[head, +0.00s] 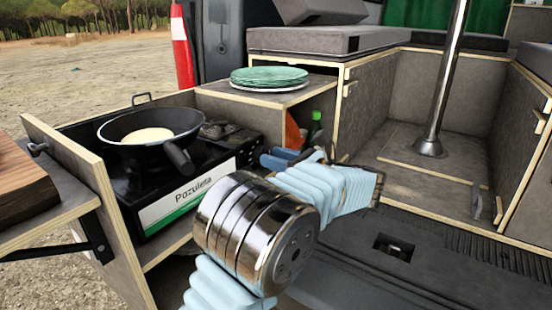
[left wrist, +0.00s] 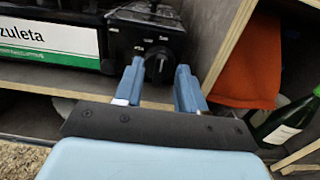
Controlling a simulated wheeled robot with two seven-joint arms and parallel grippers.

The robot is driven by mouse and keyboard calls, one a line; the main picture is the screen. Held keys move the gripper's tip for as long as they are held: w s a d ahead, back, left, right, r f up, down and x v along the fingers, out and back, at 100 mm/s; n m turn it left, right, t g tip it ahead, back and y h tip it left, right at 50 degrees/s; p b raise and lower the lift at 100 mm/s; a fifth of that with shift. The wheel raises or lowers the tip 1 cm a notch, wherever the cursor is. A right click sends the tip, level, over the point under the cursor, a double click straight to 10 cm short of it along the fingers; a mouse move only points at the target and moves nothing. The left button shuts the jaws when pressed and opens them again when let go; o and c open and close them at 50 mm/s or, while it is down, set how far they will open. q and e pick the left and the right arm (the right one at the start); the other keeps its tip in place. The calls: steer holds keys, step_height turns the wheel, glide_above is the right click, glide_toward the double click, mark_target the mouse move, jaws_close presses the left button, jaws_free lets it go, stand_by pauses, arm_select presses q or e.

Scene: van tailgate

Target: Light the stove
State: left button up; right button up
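The stove (head: 150,205) is a black camping stove with a white and green "Pozuleta" label, set in a pull-out wooden unit. Its front also shows in the left wrist view (left wrist: 45,38). A black knob (left wrist: 158,63) is at its right front; my arm hides it in the head view. My left gripper (left wrist: 160,66) has its two blue fingers apart, one on each side of the knob. I cannot tell whether they touch it. A dark pan (head: 150,122) with a pale round food (head: 149,134) stands on the stove. No flame shows. My right gripper is out of view.
Green plates (head: 268,76) sit on the cabinet behind. An orange cloth (left wrist: 247,72) and a green bottle (left wrist: 285,122) stand in the compartment right of the stove. A wooden board (head: 22,185) lies on a side shelf at left. A metal post (head: 445,85) rises at right.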

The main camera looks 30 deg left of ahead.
arm_select(q)
steer(key=shift+a, duration=0.25)
jaws_close()
